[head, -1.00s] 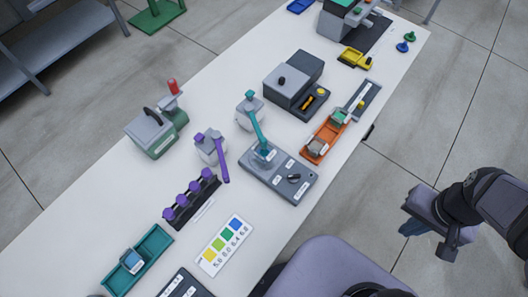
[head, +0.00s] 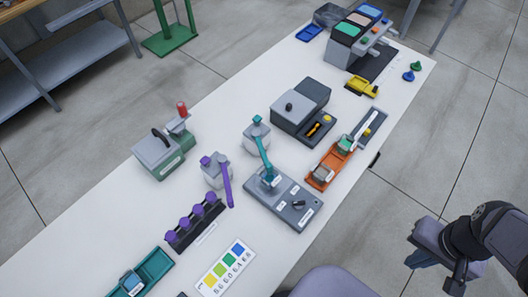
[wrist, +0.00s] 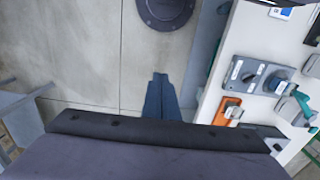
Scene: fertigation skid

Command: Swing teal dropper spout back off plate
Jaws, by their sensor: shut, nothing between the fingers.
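The teal dropper is a pale bottle with a teal cap (head: 257,121) in the head view. Its teal spout (head: 264,155) reaches over the grey plate (head: 300,217), its tip above a small pale spot at the plate's upper left end. In the wrist view the grey plate (wrist: 244,75) shows at the right, with teal pieces at its right edge that I cannot tell apart clearly. My gripper (head: 423,259) is well off to the right, beyond the bench edge and over the floor. In the wrist view its blue fingers (wrist: 160,97) are together and empty.
A purple dropper (head: 216,172) stands left of the teal one, its spout pointing down the table. A dark grey box (head: 299,103) stands behind to the right. An orange tray (head: 325,168) lies right of the plate. A colour chart (head: 226,268) lies in front.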

